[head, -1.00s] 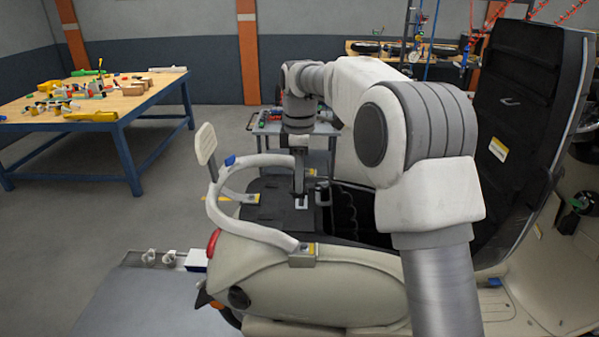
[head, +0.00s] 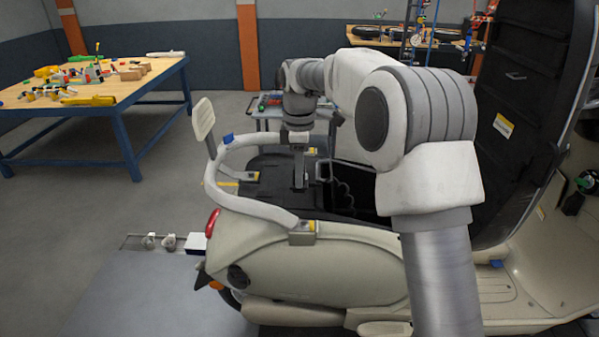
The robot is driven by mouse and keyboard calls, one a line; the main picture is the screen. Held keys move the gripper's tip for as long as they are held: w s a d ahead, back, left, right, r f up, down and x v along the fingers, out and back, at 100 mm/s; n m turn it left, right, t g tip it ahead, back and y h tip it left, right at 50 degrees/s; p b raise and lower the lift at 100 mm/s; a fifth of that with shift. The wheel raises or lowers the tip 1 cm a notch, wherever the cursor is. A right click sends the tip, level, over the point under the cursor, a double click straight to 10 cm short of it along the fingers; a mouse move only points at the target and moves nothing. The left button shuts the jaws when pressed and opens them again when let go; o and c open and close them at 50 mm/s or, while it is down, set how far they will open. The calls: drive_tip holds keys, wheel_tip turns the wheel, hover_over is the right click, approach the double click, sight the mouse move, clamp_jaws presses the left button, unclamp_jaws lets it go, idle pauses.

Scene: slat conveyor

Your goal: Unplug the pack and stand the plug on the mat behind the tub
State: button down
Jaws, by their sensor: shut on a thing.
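My gripper (head: 299,184) points straight down over the dark mat (head: 262,193) on the scooter's rear deck, its fingers closed together. What it grips, seemingly the plug, is hidden by the fingers and too small to make out. I cannot tell whether it touches the mat. The black tub (head: 368,203) lies open just right of the mat, partly behind my arm. A dark ribbed shape (head: 343,188) shows inside the tub; I cannot tell whether it is the pack or a cable.
A pale grab rail (head: 240,203) curves around the mat's left and front. A grey loop (head: 323,171) stands beside the gripper at the tub's edge. The raised seat (head: 520,110) blocks the right. A blue workbench (head: 120,95) with tools stands far left; the floor between is clear.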

drive_tip(key=shift+f+b, duration=0.65)
drive_tip(key=shift+f, duration=0.5)
drive_tip(key=c, duration=0.6)
unclamp_jaws()
drive_tip(key=shift+r, duration=0.1)
wheel_tip(320, 180, up, 17)
drive_tip(key=shift+r+p, duration=0.15)
drive_tip(key=shift+p, duration=0.9)
